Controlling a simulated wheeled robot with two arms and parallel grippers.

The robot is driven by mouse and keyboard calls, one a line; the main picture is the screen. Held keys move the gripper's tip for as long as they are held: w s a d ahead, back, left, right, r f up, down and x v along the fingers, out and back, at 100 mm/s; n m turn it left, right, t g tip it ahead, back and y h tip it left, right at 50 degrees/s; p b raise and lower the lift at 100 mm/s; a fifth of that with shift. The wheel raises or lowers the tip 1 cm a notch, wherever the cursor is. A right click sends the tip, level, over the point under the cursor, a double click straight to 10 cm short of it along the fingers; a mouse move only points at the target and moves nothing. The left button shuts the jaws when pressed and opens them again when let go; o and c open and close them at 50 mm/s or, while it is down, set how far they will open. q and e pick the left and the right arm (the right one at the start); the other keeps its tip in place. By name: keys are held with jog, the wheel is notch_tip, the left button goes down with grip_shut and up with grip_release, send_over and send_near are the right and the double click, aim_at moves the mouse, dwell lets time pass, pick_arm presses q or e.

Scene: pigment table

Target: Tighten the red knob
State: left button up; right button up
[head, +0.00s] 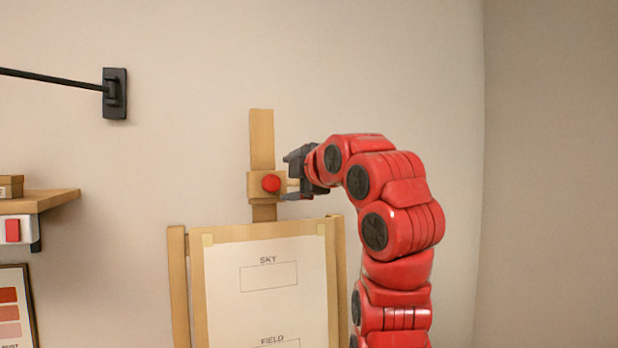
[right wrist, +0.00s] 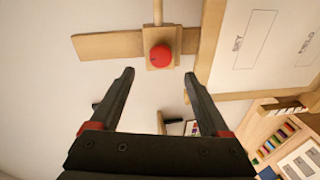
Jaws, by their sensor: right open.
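The red knob (head: 271,183) is round and sits on a wooden block (head: 254,190) on the easel's upright mast (head: 261,140). In the right wrist view the knob (right wrist: 161,56) lies beyond the fingertips, roughly centred between them. My right gripper (head: 290,174) is just right of the knob in the head view, with its jaws apart. In the right wrist view the gripper (right wrist: 158,74) shows two spread black fingers with nothing between them. The fingers do not appear to touch the knob. My left gripper is out of view.
Below the knob the easel holds a white sheet (head: 265,310) with boxes marked SKY and FIELD. A wooden shelf (head: 50,199) and a black wall bracket (head: 115,93) are at left. A tray of colour sticks (right wrist: 285,135) shows at lower right in the wrist view.

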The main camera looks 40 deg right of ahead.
jog(key=p+v, duration=0.2)
jog(key=v, duration=0.7)
jog(key=shift+p, duration=0.3)
jog(key=shift+w+f, duration=0.1)
